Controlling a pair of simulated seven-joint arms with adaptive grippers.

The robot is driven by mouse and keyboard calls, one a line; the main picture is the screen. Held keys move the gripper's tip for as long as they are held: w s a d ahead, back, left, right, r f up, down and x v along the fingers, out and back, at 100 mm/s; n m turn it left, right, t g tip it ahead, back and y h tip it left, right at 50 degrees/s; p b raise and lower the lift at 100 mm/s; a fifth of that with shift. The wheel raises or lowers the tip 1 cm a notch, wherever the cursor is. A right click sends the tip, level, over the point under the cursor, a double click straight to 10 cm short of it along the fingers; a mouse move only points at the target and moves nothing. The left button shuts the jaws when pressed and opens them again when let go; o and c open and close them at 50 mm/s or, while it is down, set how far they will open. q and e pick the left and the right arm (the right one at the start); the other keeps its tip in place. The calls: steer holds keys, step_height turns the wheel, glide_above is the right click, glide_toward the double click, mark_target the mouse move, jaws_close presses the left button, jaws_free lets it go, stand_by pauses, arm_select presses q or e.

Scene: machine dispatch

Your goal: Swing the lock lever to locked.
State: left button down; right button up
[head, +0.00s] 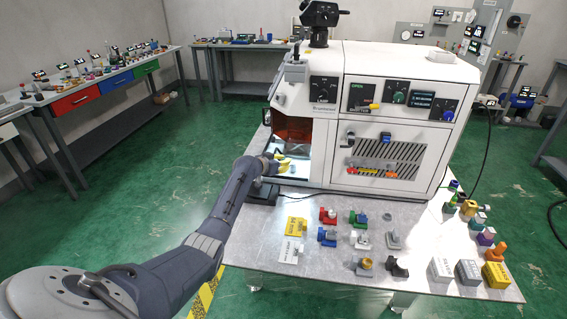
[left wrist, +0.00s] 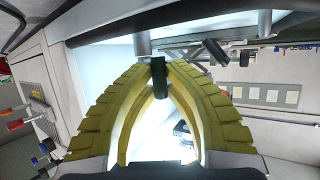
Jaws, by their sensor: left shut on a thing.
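My left gripper (head: 283,163) reaches into the lit, open bay at the left of the white machine (head: 385,150). In the left wrist view its two yellow fingers (left wrist: 158,75) close at the tips on a dark green upright grip, which looks like the handle of the lock lever (left wrist: 159,88). A grey metal post meets the grip at its top. In the head view the lever is hidden behind my gripper, so its angle cannot be read there. My right gripper is not in view.
A microscope-like head (head: 319,20) sits on top. Side benches stand apart across the green floor.

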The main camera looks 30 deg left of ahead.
arm_select(q)
steer(key=n+y, duration=0.1)
steer(key=d+n+y, duration=0.1)
steer(key=y, duration=0.1)
steer(key=d+n+y, duration=0.1)
steer(key=n, duration=0.1)
steer(key=shift+s+y, duration=0.25)
steer(key=shift+y, duration=0.05)
steer(key=shift+d+n+g+y, duration=0.2)
steer(key=shift+n+g+y, duration=0.1)
steer(key=shift+n+y, duration=0.5)
steer(key=shift+d+n+g+y, duration=0.2)
steer(key=shift+n+g+y, duration=0.1)
steer(key=shift+n+y, duration=0.45)
steer(key=shift+s+r+y, duration=0.1)
steer(key=shift+y, duration=0.25)
steer(key=c, duration=1.4)
jaws_free()
steer(key=v, duration=1.2)
steer(key=shift+r, duration=0.25)
